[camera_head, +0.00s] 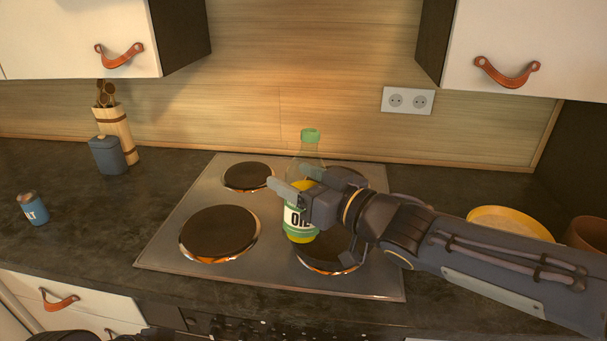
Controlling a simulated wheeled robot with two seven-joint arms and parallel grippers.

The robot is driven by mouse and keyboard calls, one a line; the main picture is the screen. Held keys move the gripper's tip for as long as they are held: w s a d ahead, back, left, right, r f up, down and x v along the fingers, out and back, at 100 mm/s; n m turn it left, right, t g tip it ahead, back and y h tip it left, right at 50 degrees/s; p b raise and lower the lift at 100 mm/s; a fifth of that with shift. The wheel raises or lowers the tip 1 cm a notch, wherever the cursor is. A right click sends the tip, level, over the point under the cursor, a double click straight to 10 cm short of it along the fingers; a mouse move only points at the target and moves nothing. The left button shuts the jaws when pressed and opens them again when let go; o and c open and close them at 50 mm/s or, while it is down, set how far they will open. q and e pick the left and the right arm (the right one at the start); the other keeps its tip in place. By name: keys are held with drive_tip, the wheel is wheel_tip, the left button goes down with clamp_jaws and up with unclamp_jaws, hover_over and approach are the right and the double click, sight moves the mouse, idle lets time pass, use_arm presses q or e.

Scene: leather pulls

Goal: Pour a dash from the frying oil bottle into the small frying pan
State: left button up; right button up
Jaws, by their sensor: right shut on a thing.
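The frying oil bottle (301,222) is clear with a green cap, a white and green label reading "OIL", and yellow oil inside. It is nearly upright over the stove's right side. My right gripper (292,192) reaches in from the right and is shut on the bottle around its middle, hiding part of it. I cannot tell whether its base touches the stove. I cannot make out a small frying pan for certain; my right gripper and arm hide part of the right burners. My left gripper is not in view.
The stove (172,246) has several dark burners; the left ones are bare. A yellow round dish (510,222) and a brown pot (588,234) are at right. A salt shaker (33,208), a blue jar (107,156) and a utensil holder (117,130) stand at left. Cabinets hang above.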

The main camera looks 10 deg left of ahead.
sight(287, 222)
drive_tip(key=m, duration=0.1)
drive_tip(key=m+p, duration=0.1)
drive_tip(key=m, duration=0.1)
drive_tip(key=shift+a+f, duration=0.1)
drive_tip(key=shift+f, duration=0.25)
drive_tip(key=f+m, duration=0.3)
drive_tip(key=shift+s, duration=0.2)
drive_tip(key=f+m, duration=0.1)
drive_tip(key=m, duration=0.1)
drive_tip(key=s+a+f+m, duration=0.1)
drive_tip(key=shift+s+f+m+g, duration=0.1)
drive_tip(key=shift+s+m+g, duration=0.2)
drive_tip(key=shift+m+g, duration=0.1)
drive_tip(key=m+p, duration=0.2)
drive_tip(key=shift+s+a+f+m+p, duration=0.15)
drive_tip(key=shift+f+m+p, duration=0.1)
drive_tip(key=shift+m+p, duration=0.05)
drive_tip(key=shift+f+b, duration=0.2)
drive_tip(key=shift+b, duration=0.2)
drive_tip(key=shift+f+m+p, duration=0.1)
drive_tip(key=shift+m+p, duration=0.2)
drive_tip(key=shift+p, duration=0.1)
drive_tip(key=shift+s+f+m, duration=0.15)
drive_tip(key=shift+f+m, duration=0.1)
drive_tip(key=shift+m, duration=0.05)
